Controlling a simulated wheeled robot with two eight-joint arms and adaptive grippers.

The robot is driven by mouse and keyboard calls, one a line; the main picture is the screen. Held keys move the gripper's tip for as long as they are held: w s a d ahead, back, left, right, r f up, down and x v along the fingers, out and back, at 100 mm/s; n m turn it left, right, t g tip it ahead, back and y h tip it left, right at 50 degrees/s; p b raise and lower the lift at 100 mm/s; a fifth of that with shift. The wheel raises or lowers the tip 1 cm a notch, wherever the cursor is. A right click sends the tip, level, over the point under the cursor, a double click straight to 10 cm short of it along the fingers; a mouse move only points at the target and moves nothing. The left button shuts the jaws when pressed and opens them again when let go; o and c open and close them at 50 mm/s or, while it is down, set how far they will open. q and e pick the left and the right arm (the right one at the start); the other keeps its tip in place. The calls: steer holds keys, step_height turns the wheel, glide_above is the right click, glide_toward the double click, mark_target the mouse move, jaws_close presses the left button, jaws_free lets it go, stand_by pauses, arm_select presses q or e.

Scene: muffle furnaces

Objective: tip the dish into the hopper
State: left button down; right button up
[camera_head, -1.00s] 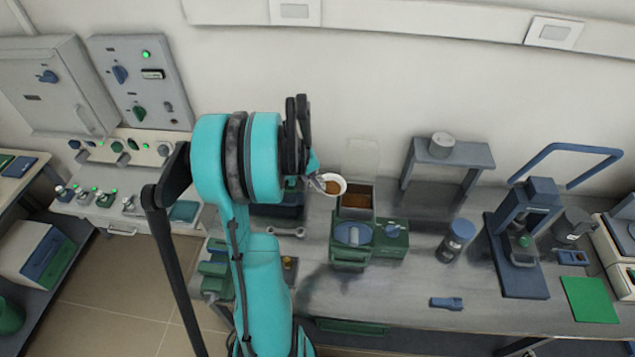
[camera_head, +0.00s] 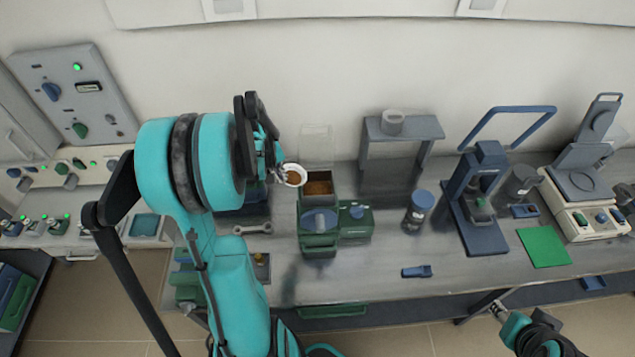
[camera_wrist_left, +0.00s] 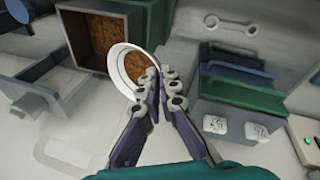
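The dish (camera_head: 294,175) is small, white and round, with brown material in it. My left gripper (camera_head: 280,174) is shut on its rim; in the left wrist view the fingertips (camera_wrist_left: 154,78) meet at the edge of the dish (camera_wrist_left: 117,66). The hopper (camera_head: 318,174) is an open square box on a green machine, with brown material inside. The dish is just left of the hopper in the head view and overlaps a corner of the hopper (camera_wrist_left: 108,12) in the wrist view. My right gripper (camera_head: 499,311) is at the bottom right, small and unclear.
The green machine (camera_head: 358,226) has blue lids. A wrench (camera_head: 253,229) lies to its left. A blue-capped jar (camera_head: 418,211), a blue press (camera_head: 474,235) and a grey stand (camera_head: 403,131) are to the right. The front bench (camera_head: 370,290) is mostly clear.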

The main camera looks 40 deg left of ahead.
arm_select(q)
steer(key=shift+w+d+r+g+y, duration=0.2)
steer(key=shift+w+d+r+y, duration=0.15)
steer(key=shift+d, duration=0.25)
steer(key=shift+w+d+r+g+y, duration=0.15)
steer(key=shift+w+d+g+y, duration=0.1)
steer(key=shift+w+d, duration=0.25)
steer(key=shift+s, duration=0.1)
steer(key=shift+w+d+r+y+p, duration=0.2)
steer(key=shift+d+r+y+p, duration=0.05)
steer(key=shift+d+y+p, duration=0.1)
steer(key=shift+w+d+r+g+y, duration=0.1)
steer(key=shift+d+r+g+y, duration=0.05)
steer(key=shift+r+g+y, duration=0.15)
steer(key=shift+w+d+r+m+g+y, duration=0.25)
steer(key=shift+d+r+m+g+y, duration=0.1)
steer(key=shift+d+g+y, duration=0.15)
steer(key=shift+a, duration=0.15)
